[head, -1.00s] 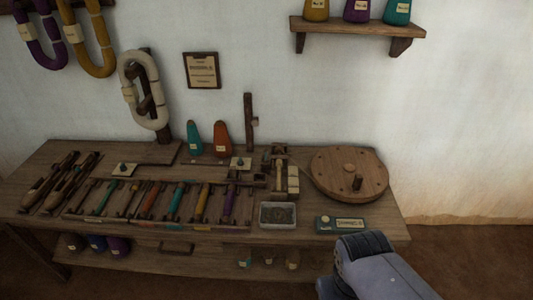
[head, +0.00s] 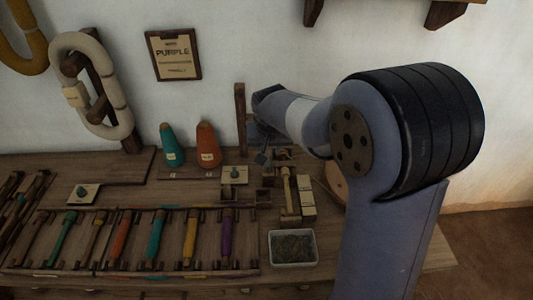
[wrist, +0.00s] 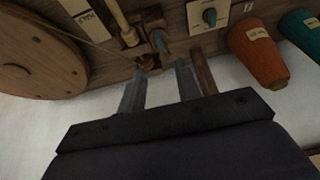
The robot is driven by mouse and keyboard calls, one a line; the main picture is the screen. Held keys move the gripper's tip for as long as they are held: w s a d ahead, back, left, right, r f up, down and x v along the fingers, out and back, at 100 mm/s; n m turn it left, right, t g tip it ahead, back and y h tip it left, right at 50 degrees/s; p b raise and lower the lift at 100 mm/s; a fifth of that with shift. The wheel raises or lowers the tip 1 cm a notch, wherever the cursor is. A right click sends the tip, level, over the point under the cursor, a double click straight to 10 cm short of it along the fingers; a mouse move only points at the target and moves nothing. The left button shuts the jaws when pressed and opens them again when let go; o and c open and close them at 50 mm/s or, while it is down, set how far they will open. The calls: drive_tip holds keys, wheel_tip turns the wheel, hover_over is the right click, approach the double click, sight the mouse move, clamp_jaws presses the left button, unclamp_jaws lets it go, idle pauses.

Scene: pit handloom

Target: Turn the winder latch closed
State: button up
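The winder (head: 288,190) is a small wooden frame with a pale spindle at the right of the bench. I cannot tell for sure which part is the latch. A cream plate with a teal knob (head: 235,174) lies left of the winder, and it shows in the wrist view (wrist: 208,14). My gripper (wrist: 160,85) is open and empty, its fingertips close to the winder's end. In the head view my gripper (head: 262,150) is partly hidden.
A wooden post (head: 240,118) stands close beside my gripper. Teal (head: 172,150) and orange (head: 207,147) cones stand to its left. A grey tray (head: 292,248) sits in front of the winder. A round wooden disc (wrist: 35,55) lies beside the winder.

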sight(268, 163)
drive_tip(key=b+x, duration=0.1)
drive_tip(key=x, duration=0.9)
drive_tip(key=shift+w+f, duration=0.15)
drive_tip(key=shift+f, duration=0.1)
drive_tip(key=shift+c, duration=0.2)
clamp_jaws()
